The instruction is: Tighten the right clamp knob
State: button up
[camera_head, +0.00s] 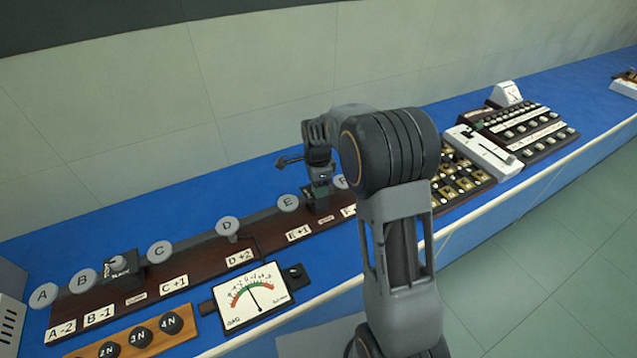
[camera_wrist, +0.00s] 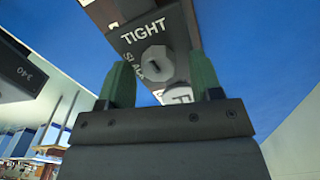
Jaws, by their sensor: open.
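The right clamp (camera_head: 320,205) is a small dark block on the brown rail, right of the disc marked E. In the wrist view its face (camera_wrist: 147,27) reads TIGHT, with a partly covered word beside the grey knob (camera_wrist: 153,60). The knob has a dark slot mark. My gripper (camera_wrist: 160,65) is open, its two green fingers apart, one on each side of the knob in that view. I cannot tell whether either finger touches it. In the head view my gripper (camera_head: 319,176) is over the right clamp and hides the knob.
The left clamp (camera_head: 122,268) with its knob stands between discs B and C. Grey lettered discs line the rail (camera_head: 200,268). A dial meter (camera_head: 252,297) stands in front. Boards with switches (camera_head: 525,125) lie to the right. A wall runs behind the blue bench.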

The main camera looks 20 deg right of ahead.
notch_tip(320, 180, up, 14)
jog(key=shift+b, duration=0.45)
jog(key=shift+f, duration=0.1)
dwell(0.5)
jog(key=s+f+n+t, duration=0.3)
jog(key=s+n, duration=1.5)
jog(key=s, duration=0.3)
jog(key=shift+s+f+t, duration=0.2)
jog(key=shift+s+t, duration=0.1)
jog(key=shift+r+t, duration=0.3)
jog(key=shift+r, duration=0.35)
jog(key=shift+c, duration=0.3)
